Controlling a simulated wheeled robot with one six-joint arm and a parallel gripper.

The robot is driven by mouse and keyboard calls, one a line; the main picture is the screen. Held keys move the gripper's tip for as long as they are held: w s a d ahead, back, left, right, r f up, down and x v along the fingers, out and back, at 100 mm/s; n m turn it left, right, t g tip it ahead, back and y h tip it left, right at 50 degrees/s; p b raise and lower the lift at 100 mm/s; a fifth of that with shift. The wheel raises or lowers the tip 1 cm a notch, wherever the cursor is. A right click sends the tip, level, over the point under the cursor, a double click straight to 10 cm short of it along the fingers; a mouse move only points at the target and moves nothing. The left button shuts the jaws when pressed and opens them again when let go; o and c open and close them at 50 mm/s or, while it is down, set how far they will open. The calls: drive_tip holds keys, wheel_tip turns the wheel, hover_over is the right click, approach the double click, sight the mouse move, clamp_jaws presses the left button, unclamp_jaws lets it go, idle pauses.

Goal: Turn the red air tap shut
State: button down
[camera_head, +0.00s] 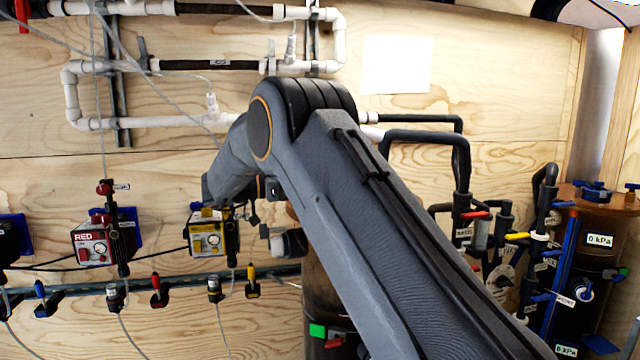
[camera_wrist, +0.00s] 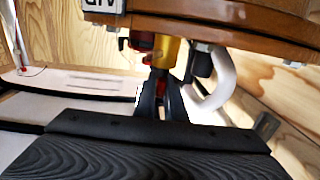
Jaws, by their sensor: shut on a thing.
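The red air tap (camera_wrist: 161,86) shows in the wrist view as a small red piece below a gold-coloured fitting (camera_wrist: 171,53). My gripper (camera_wrist: 160,98) has its two dark fingers close together around the red piece and is shut on it. The fingers cover most of the tap, so I cannot tell how far its handle is turned. The fitting sits under a brown rounded body (camera_wrist: 215,32) with an upside-down label that seems to read AIR. In the head view my arm hides the gripper, and I cannot make out this tap.
A white curved hose (camera_wrist: 216,84) runs close beside the fingers in the wrist view. In the head view, white pipes (camera_head: 170,122) cross the wooden wall, a yellow box (camera_head: 207,238) hangs left of my arm, and dark pipework (camera_head: 462,165) stands to the right.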

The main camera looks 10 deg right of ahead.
drive_tip(key=shift+r, duration=0.15)
drive_tip(key=c, duration=1.8)
unclamp_jaws()
drive_tip(key=shift+c, duration=0.2)
drive_tip(key=a+b, duration=0.1)
drive_tip(key=a, duration=0.2)
drive_tip(key=a+b, duration=0.1)
drive_tip(key=a, duration=0.2)
drive_tip(key=shift+s+a+f+b, duration=0.2)
drive_tip(key=shift+a+b, duration=0.1)
drive_tip(key=shift+s+a+r, duration=0.1)
drive_tip(key=shift+a+r, duration=0.05)
drive_tip(key=shift+a, duration=0.45)
